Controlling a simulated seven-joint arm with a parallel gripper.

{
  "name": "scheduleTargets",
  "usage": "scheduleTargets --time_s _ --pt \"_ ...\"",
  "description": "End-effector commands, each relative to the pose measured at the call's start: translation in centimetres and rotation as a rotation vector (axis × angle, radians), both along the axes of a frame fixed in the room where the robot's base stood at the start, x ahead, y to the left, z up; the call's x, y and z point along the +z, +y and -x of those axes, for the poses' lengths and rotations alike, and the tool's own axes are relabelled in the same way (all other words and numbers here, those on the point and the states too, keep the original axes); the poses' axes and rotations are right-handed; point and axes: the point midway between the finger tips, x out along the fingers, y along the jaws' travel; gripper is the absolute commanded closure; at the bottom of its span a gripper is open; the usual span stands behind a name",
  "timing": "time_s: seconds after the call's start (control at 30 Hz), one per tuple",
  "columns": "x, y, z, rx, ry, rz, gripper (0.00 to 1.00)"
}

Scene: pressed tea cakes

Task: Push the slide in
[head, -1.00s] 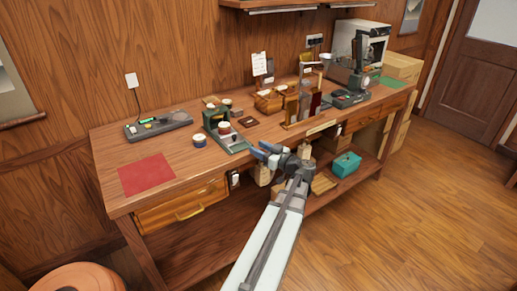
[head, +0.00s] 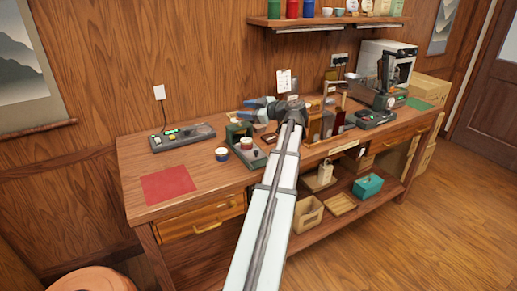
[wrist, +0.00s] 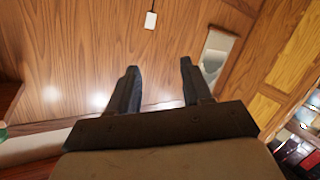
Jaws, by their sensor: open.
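A small dark green device (head: 233,131) stands on the bench, left of its middle. I cannot tell how far this part is out. My gripper (head: 254,108) is open and empty, raised above the bench behind and right of the device, with its fingers pointing left. In the wrist view its two fingers (wrist: 158,68) stand apart, with only the wall beyond them. The device does not show clearly in the wrist view.
A red mat (head: 168,185) and a grey control box (head: 183,137) lie further left. Upright racks (head: 314,127) stand right of my arm. A wall shelf (head: 330,20) hangs above.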

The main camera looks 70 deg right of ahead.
Motion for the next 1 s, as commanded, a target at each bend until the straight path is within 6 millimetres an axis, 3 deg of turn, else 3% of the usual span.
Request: scheduleTargets --time_s 0.07,0.2,0.37,0.5,0.7,1.0 --pt "1.7 -1.6 -0.7 0.029 0.121 0.019 0.51" --pt "1.9 -3.2 0.3 0.05 0.358 -0.01 0.51" --pt "-0.6 -4.4 3.8 0.041 0.622 -0.135 0.51" --pt "-2.8 -3.8 6.8 0.021 0.798 -0.267 0.51" --pt "-4.2 -1.9 9.2 0.001 0.917 -0.42 0.51" --pt "-5.7 -1.4 8.5 -0.011 0.911 -0.466 0.51"
